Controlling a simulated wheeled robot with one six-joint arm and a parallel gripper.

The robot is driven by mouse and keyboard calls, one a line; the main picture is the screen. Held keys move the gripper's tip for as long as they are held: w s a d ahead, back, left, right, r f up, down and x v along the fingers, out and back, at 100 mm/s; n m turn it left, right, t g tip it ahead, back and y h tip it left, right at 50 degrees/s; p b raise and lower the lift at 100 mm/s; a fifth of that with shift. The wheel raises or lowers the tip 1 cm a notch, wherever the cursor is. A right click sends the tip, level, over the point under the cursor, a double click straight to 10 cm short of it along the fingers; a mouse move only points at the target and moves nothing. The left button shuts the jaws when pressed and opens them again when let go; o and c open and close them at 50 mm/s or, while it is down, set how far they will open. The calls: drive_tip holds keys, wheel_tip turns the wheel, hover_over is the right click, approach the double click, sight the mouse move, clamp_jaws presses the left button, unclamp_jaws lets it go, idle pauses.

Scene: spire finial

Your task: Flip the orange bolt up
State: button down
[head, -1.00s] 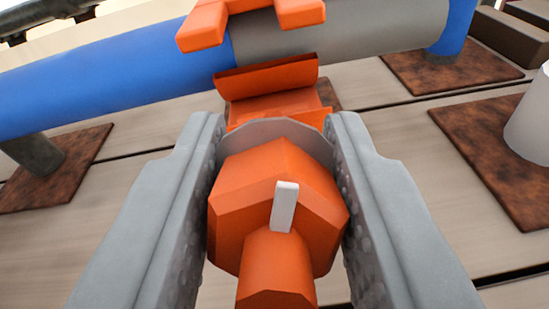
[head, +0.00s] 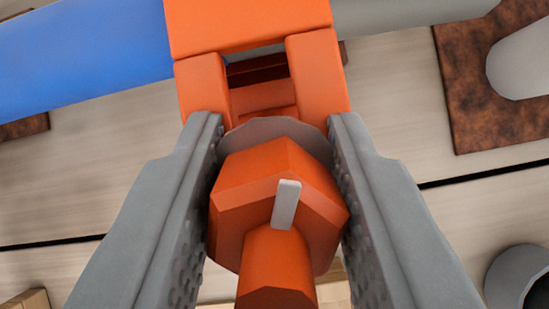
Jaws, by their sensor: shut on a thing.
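The orange bolt (head: 277,205) shows in the head view at the lower middle, with a faceted orange nut-like head, a small white tab on it and a grey washer behind it. My gripper (head: 277,135) is shut on it, one grey finger on each side of the head. Its shank end points toward the camera at the bottom edge. Just beyond the washer is an orange forked bracket (head: 248,30) with two prongs. The bolt sits in front of the gap between the prongs; I cannot tell whether it is between them.
A pipe with a blue part (head: 80,60) and a grey part (head: 400,20) runs behind the bracket. A rusty plate (head: 480,120) carries a light cylinder (head: 525,65) at upper right. A grey round tube (head: 505,280) is at lower right. Pale planks lie below.

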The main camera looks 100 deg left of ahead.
drive_tip(key=shift+w+r+g, duration=0.15)
drive_tip(key=shift+w+g, duration=0.35)
drive_tip(key=shift+g, duration=0.2)
drive_tip(key=c, duration=1.5)
unclamp_jaws()
drive_tip(key=shift+o, duration=0.2)
drive_tip(key=v, duration=1.7)
drive_tip(key=shift+r, duration=0.15)
drive_tip(key=shift+d, duration=0.1)
